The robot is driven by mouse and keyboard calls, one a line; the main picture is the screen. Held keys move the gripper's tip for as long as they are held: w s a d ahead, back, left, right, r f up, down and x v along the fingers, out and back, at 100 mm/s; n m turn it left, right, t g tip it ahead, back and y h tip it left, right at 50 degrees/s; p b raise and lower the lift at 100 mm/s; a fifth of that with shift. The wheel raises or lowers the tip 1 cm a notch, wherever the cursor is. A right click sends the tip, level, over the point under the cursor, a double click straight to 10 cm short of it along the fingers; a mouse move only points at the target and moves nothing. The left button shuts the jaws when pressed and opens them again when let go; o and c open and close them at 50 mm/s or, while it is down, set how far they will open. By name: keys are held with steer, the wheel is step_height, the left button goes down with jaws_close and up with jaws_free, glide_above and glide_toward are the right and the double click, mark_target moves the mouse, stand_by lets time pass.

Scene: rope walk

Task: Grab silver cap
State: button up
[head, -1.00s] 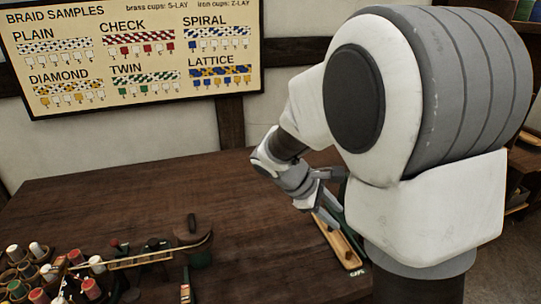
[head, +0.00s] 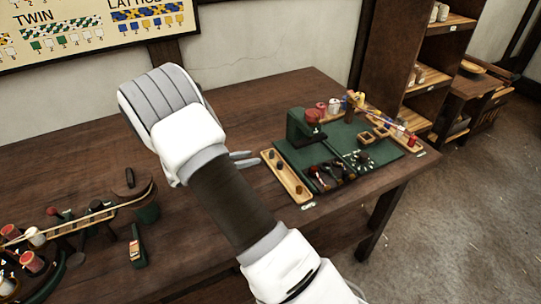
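A narrow wooden tray (head: 292,184) lies on the table along the left edge of a green mat. A few small pieces sit in it, some dark; they are too small for me to tell which, if any, is a silver cap. My gripper (head: 250,157) shows only as grey finger parts sticking out to the right behind my arm. It is left of the tray's far end, seemingly apart from it. My arm hides the rest of the gripper, and I cannot see whether it is open or holds anything.
The green mat (head: 350,142) holds a dark green block-like device (head: 303,127), hand tools (head: 330,175) and small wooden boxes. Spools stand behind it. A braiding stand with bobbins (head: 35,237) is at the left. Shelves (head: 433,60) stand at the right. The back of the table is clear.

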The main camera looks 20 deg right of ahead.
mark_target(269, 154)
steer(key=b+x, duration=0.1)
steer(key=x, duration=0.7)
steer(key=shift+w+d+f, duration=0.15)
steer(key=shift+d+f, duration=0.1)
jaws_close()
